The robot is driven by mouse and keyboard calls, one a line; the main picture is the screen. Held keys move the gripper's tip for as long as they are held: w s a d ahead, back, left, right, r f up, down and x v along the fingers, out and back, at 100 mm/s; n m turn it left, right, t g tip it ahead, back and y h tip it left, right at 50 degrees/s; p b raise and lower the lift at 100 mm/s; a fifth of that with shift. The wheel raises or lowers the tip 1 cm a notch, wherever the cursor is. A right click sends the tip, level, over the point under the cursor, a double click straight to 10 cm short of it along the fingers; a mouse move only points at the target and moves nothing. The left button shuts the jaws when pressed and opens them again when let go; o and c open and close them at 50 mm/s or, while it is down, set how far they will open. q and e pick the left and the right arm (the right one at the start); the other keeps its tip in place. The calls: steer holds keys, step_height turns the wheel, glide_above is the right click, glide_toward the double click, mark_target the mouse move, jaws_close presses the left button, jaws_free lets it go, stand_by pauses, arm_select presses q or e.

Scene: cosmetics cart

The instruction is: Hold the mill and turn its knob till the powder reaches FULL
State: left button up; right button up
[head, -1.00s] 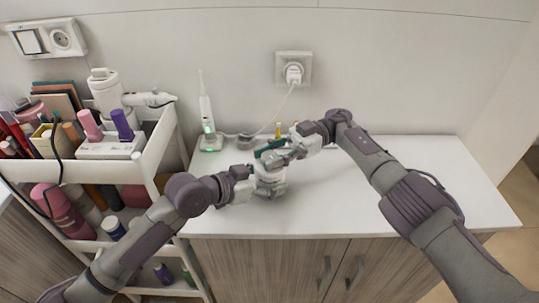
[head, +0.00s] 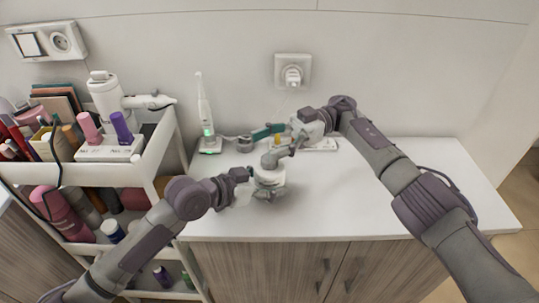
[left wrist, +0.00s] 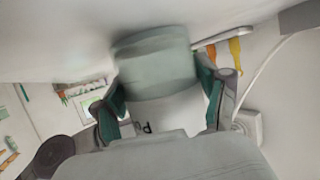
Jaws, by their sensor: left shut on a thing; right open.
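The mill (head: 270,177) stands near the middle of the white counter, a pale, round body with a grey upper part. My left gripper (head: 258,190) is shut on its body from the left. In the left wrist view the mill (left wrist: 155,65) is a blurred grey-green cylinder between the teal pads of my left gripper (left wrist: 162,105); a dark letter shows on a pale part below it. My right gripper (head: 265,147) is open above and behind the mill, one finger near its top; whether it touches the knob, I cannot tell. The powder level is not readable.
A white toothbrush on a lit stand (head: 208,140) is at the counter's back left. A white flat item (head: 320,145) lies behind my right gripper. A cart (head: 158,150) full of cosmetics stands left. The counter's right side (head: 430,180) is clear.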

step_height(320, 180, up, 6)
steer(key=shift+f, duration=0.25)
